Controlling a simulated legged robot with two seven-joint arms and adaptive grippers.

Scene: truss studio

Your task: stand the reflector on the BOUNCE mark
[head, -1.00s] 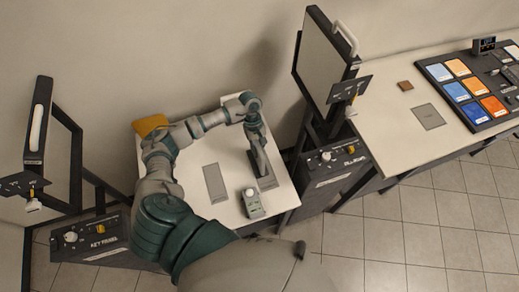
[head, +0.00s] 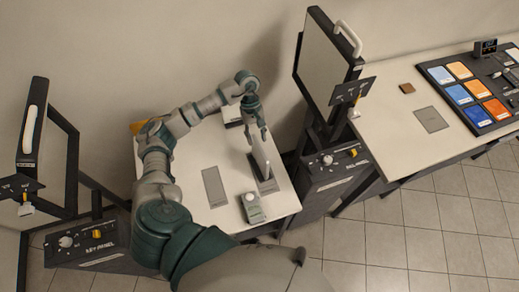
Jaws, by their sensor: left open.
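The reflector, a thin pale panel (head: 262,158), stands upright on the white table (head: 225,213), its foot on or at a dark grey mark (head: 268,185). I cannot read any label on that mark. A second grey mark (head: 214,187) lies bare to its left. My left gripper (head: 259,134) is open, just above the reflector's top edge, with its fingers pointing down. I cannot tell whether a finger still touches the panel. My right gripper is out of view.
A grey-green meter with a white dome (head: 252,207) sits near the table's front edge. The key panel (head: 100,242) stands left, the fill panel (head: 335,162) right. A colour-chart board (head: 480,88) lies on the right table.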

